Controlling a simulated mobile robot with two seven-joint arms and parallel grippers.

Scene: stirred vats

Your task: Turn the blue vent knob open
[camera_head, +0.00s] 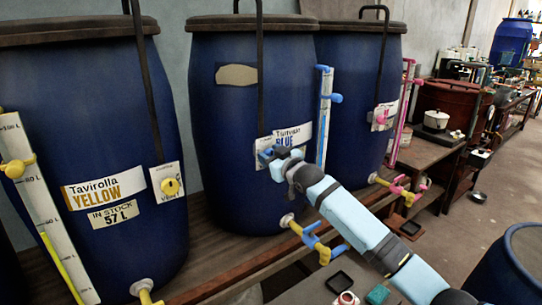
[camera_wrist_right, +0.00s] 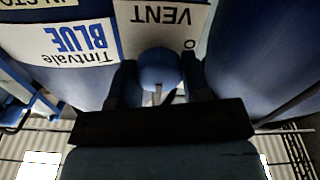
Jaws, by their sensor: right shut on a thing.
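The blue vent knob (camera_wrist_right: 158,68) sits on a white VENT plate (camera_wrist_right: 150,32), which appears upside down in the right wrist view. My right gripper (camera_wrist_right: 160,84) has one finger on each side of the knob and is shut on it. In the head view my right gripper (camera_head: 272,158) is at the front of the middle vat (camera_head: 222,110), by its Tintvale BLUE label (camera_head: 293,136). There the gripper covers the knob, and the knob's turn angle cannot be told. My left gripper is not in view.
A blue-clipped gauge tube (camera_head: 324,115) stands close right of my gripper. A blue-handled yellow tap (camera_head: 312,240) is below my arm.

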